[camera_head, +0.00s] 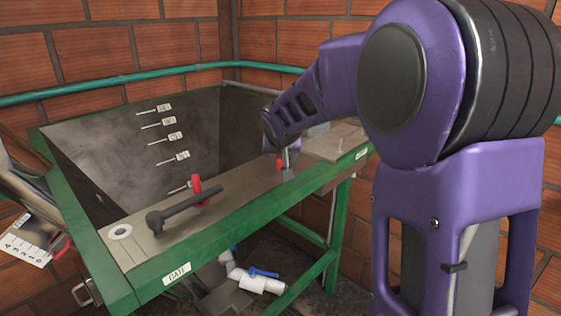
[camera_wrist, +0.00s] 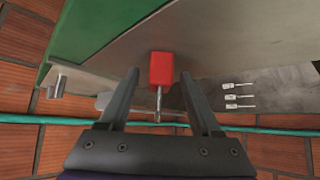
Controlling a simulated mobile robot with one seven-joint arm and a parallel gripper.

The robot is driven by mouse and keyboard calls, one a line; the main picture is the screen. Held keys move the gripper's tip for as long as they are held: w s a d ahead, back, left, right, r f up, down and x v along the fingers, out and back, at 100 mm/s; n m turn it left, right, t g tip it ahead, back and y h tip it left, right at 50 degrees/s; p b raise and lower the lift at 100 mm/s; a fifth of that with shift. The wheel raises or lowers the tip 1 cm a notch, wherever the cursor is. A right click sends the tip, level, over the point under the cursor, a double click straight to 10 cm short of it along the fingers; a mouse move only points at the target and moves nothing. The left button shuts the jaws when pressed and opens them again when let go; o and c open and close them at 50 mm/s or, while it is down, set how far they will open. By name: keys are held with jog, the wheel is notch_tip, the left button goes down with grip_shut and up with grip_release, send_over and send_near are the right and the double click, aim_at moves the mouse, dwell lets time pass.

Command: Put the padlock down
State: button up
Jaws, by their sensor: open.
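The padlock (camera_wrist: 163,69), a red block with a thin metal shackle, shows between the fingers of my gripper (camera_wrist: 159,74) in the wrist view. There is a gap on each side, so the fingers are open and do not clasp it. It appears to be at the grey metal ledge; whether it rests fully on it is hard to tell. In the head view, my gripper (camera_head: 286,158) points down at the ledge on the right, with a small red part of the padlock (camera_head: 280,164) beside the fingertips. The rest is hidden.
The green-framed metal hopper (camera_head: 190,248) has a sloped inner basin on the left. White tags (camera_head: 167,138) line the basin wall. A teal pipe (camera_head: 110,82) runs along the brick wall.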

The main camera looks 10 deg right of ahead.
jog(key=shift+s+r, duration=0.15)
jog(key=shift+c, duration=0.4)
grip_shut()
jog(key=shift+r, duration=0.1)
